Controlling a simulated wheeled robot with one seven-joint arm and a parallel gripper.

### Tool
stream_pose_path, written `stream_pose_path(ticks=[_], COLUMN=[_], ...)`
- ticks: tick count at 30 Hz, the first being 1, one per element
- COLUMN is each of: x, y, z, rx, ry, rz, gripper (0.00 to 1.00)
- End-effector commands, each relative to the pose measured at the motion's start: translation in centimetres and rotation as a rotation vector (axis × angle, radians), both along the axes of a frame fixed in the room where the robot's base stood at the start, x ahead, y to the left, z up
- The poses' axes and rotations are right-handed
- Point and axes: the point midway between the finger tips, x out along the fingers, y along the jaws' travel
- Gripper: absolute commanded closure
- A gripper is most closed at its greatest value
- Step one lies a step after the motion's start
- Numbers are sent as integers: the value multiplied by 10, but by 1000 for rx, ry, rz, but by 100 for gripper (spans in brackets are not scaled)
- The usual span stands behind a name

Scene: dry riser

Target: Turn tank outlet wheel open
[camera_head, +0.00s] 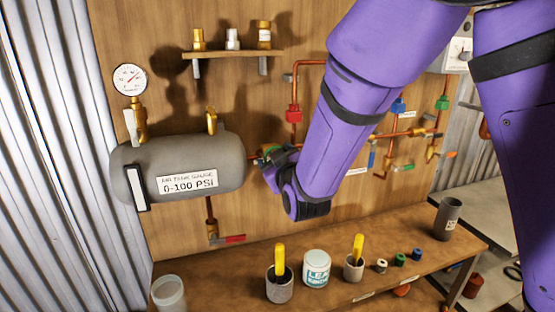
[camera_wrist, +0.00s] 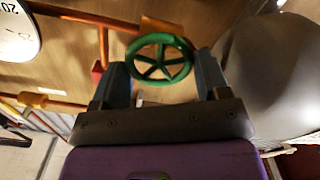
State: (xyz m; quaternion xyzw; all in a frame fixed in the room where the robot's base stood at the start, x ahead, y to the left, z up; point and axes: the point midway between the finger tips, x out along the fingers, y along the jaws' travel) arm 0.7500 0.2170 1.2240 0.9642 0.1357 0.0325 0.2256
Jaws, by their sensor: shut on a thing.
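The tank outlet wheel is a green spoked handwheel (camera_wrist: 160,60) on a copper pipe. In the wrist view it sits between the two fingers of my gripper (camera_wrist: 163,78), which is shut on its rim from both sides. In the head view only a bit of the green wheel (camera_head: 269,152) shows, with my purple arm and wrist hiding the rest. The grey tank (camera_head: 205,160) lies just left of the wheel, with a label reading 0-100 PSI. It also fills the right of the wrist view (camera_wrist: 272,75).
A pressure gauge (camera_head: 130,78) stands above the tank's left end. A red-handled valve (camera_head: 228,239) hangs below it. The bench (camera_head: 225,277) below holds cups and a labelled tin (camera_head: 316,268).

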Motion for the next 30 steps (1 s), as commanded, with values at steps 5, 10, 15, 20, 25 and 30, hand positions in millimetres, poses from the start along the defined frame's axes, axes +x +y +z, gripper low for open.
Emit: stream_pose_path(ticks=[5,10,15,20,25,30], x=[-1,-1,-1,-1,-1,-1], y=[0,0,0,0,0,0], z=[-2,-2,-2,-2,-2,-2], rx=[-81,-125,-141,-143,-142,-140], ry=[-19,-30,-34,-35,-35,-37], rz=[0,-1,0,0,0,0], gripper=[55,55,55,55,29,7])
